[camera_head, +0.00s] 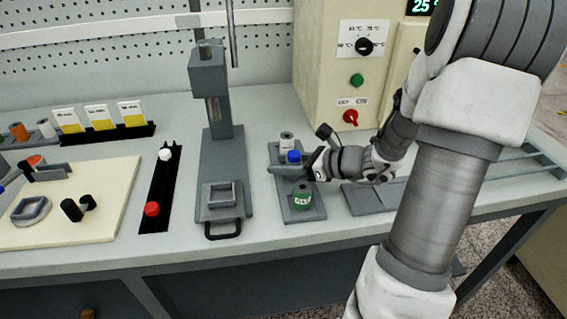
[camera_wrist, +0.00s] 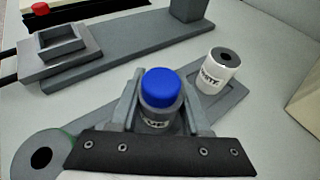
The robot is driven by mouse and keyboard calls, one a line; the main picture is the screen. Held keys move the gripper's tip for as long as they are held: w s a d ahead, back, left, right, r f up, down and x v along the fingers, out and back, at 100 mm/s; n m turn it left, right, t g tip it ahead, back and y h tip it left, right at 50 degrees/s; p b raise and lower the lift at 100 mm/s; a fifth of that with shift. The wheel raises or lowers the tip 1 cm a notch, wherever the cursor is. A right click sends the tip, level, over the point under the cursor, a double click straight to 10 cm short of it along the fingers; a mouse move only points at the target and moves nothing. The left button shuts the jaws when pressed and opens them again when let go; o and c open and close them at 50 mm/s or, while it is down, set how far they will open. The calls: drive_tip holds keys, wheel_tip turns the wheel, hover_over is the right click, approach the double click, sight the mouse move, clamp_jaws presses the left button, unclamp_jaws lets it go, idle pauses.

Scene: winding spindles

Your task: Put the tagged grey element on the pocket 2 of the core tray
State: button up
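The tagged grey element, a grey cylinder with a blue cap (camera_head: 294,156) and a white label, also shows upright in the wrist view (camera_wrist: 158,103). It stands between the fingers of my gripper (camera_wrist: 163,100). Whether the fingers press on it or stand slightly apart is unclear, and its lower part is hidden by my gripper. In the head view my gripper (camera_head: 290,170) is low over a long grey tray (camera_head: 312,213). A white labelled cylinder (camera_head: 286,141) stands behind the element, a green one (camera_head: 302,195) in front. Pocket 2 cannot be identified.
Left of the tray stands a grey press (camera_head: 210,95) with a square holder (camera_head: 220,195). A black rack (camera_head: 158,190) and a cream board (camera_head: 80,210) lie further left. A beige control box (camera_head: 345,65) stands behind; a flat grey plate (camera_head: 370,198) lies right.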

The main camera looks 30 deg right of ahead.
drive_tip(key=o, duration=0.4)
drive_tip(key=shift+r, duration=0.2)
drive_tip(key=p+v, duration=0.3)
drive_tip(key=v, duration=0.9)
